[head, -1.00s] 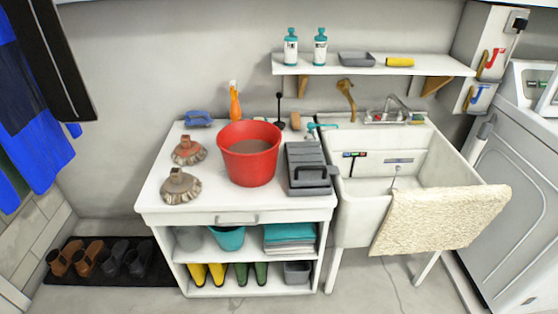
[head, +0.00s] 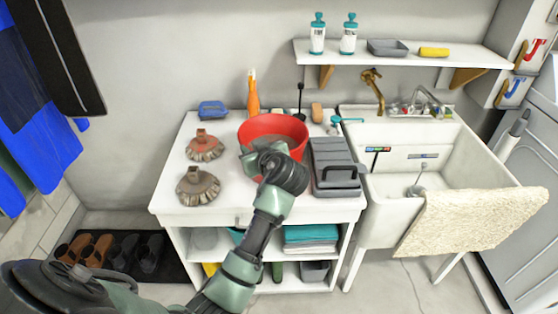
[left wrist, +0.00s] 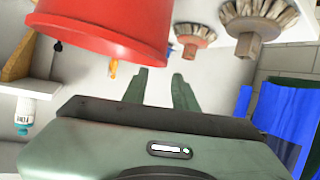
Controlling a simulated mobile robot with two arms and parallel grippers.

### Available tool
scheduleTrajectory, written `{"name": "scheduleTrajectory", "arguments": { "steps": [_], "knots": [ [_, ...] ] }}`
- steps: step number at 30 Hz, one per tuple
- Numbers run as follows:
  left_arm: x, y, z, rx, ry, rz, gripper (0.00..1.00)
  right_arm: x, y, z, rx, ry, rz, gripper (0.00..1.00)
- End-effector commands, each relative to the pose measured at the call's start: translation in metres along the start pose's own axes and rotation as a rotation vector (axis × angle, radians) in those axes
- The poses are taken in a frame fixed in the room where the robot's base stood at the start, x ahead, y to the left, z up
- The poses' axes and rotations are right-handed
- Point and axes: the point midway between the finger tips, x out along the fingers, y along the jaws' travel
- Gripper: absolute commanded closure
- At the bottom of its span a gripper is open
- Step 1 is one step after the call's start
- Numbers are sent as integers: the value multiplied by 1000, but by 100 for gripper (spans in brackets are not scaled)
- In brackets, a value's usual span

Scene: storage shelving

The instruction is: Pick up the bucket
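The red bucket (head: 285,130) stands upright on the white cabinet top. My left gripper (head: 256,158) is in front of it and hides its front and left side. In the left wrist view, which is upside down, the bucket (left wrist: 105,25) fills the upper left with its rim close by. My left gripper's fingers (left wrist: 160,75) are apart there, with only wall visible between them. The bucket is beside the fingertips, not seen between them; I cannot tell whether they touch. My right gripper is in neither view.
A sink (head: 400,205) with a towel is further right.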

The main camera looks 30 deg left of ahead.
Motion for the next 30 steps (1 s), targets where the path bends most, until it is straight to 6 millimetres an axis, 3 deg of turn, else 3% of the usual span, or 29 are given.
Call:
{"name": "scheduleTrajectory", "arguments": {
  "steps": [3,11,20,29,30],
  "knots": [
    [22,0,-2,4,1,-2,72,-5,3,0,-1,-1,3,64],
    [43,1,0,5,-1,1,72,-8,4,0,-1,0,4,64],
    [84,2,1,8,0,1,72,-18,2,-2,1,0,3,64],
    [91,2,3,4,-2,4,72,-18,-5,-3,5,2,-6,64],
    [91,2,3,4,-2,4,78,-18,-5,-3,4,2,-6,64]
  ]
}}
